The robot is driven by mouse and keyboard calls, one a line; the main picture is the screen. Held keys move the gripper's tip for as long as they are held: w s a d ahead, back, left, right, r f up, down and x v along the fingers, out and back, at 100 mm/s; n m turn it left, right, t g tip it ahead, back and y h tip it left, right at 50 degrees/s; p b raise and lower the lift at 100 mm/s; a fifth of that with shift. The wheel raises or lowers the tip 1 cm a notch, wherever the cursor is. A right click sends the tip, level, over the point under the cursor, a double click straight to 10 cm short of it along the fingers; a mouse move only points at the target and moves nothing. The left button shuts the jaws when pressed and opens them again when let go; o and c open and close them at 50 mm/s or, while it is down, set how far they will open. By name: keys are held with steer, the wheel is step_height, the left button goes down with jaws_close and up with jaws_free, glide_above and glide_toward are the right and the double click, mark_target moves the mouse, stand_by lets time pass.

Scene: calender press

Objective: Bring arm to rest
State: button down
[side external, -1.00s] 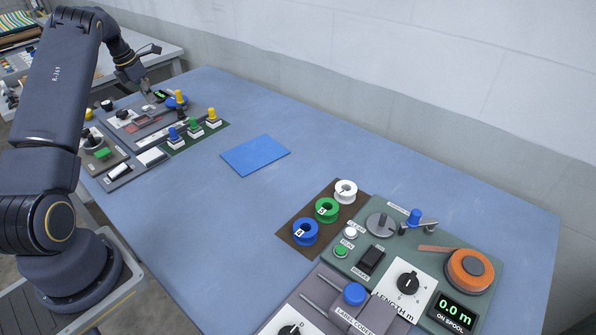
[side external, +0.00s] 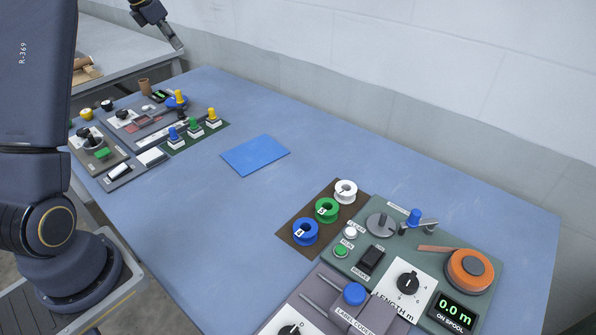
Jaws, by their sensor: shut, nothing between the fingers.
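My gripper (side external: 177,43) is at the top left of the side external view. It is shut and empty, pointing down in the air beyond the table's far left corner. Nothing touches it. The blue work table (side external: 215,215) lies below and to the right of it. The grey press panel (side external: 150,125) with knobs, levers and a small display is at the table's far left end, below my gripper and clear of it. The upper part of my arm runs out of the picture at the top.
A blue mat (side external: 255,156) lies flat mid-table. Blue, green and white spools (side external: 327,210) stand on a brown mat. A green panel (side external: 385,258) with an orange reel (side external: 470,272) and a "0.0 m" display fills the near right. A wall (side external: 400,60) runs behind.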

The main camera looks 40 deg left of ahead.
steer(key=d+r+m+t, duration=0.1)
steer(key=d+r+m, duration=0.1)
steer(key=d+r, duration=0.3)
steer(key=d+r+m, duration=0.2)
steer(key=d+r, duration=0.2)
steer(key=d, duration=0.4)
steer(key=s+d+r+m+h, duration=0.1)
steer(key=s+d+r+m, duration=0.1)
steer(key=s+d+m, duration=0.45)
steer(key=s+d+r+m+h, duration=0.1)
steer(key=s+d+m, duration=0.2)
steer(key=d, duration=0.6)
steer(key=s+d+f+m, duration=0.3)
steer(key=s+d+m, duration=0.3)
steer(key=s+m, duration=0.15)
steer(key=s+f+m+y, duration=0.2)
steer(key=s+f+m, duration=0.5)
steer(key=m, duration=0.5)
steer(key=shift+s+d+f, duration=0.3)
steer(key=shift+d+f, duration=0.1)
steer(key=shift+f, duration=0.95)
steer(key=c, duration=1.8)
jaws_free()
steer(key=shift+c, duration=0.2)
